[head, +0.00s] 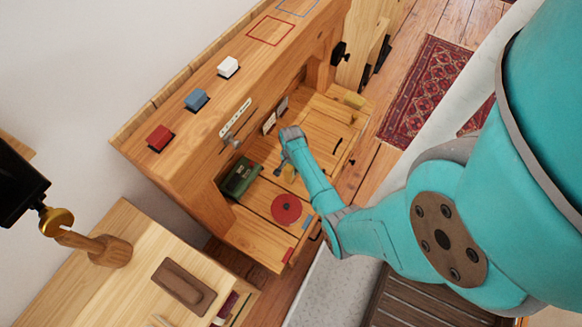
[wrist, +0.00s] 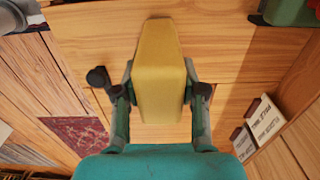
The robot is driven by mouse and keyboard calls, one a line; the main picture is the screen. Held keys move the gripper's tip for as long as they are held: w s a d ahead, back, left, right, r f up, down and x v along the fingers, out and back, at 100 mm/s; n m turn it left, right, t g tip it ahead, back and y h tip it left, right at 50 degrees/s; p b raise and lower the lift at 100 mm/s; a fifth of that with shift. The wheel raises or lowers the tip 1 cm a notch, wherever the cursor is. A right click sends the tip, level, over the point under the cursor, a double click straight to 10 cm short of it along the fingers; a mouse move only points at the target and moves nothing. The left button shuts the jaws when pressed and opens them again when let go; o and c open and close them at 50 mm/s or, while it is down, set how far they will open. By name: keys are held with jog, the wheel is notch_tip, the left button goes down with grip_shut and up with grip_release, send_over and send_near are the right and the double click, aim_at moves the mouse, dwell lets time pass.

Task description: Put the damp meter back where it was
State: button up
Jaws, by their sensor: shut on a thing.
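My gripper (wrist: 160,92) is shut on a yellow, tapered block-like thing (wrist: 158,60), which looks like the damp meter; no markings on it are readable. One finger presses on each side of it.
A green box (head: 240,178) and a red disc (head: 286,209) are on the shelf. Red (head: 160,138), blue (head: 196,99) and white (head: 228,67) blocks stand on the top ledge, beside a red outlined square (head: 270,31). Labelled cards (wrist: 254,127) stand near my gripper.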

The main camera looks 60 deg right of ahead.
jog(key=shift+f, duration=0.15)
jog(key=o, duration=1.2)
jog(key=shift+o, duration=0.2)
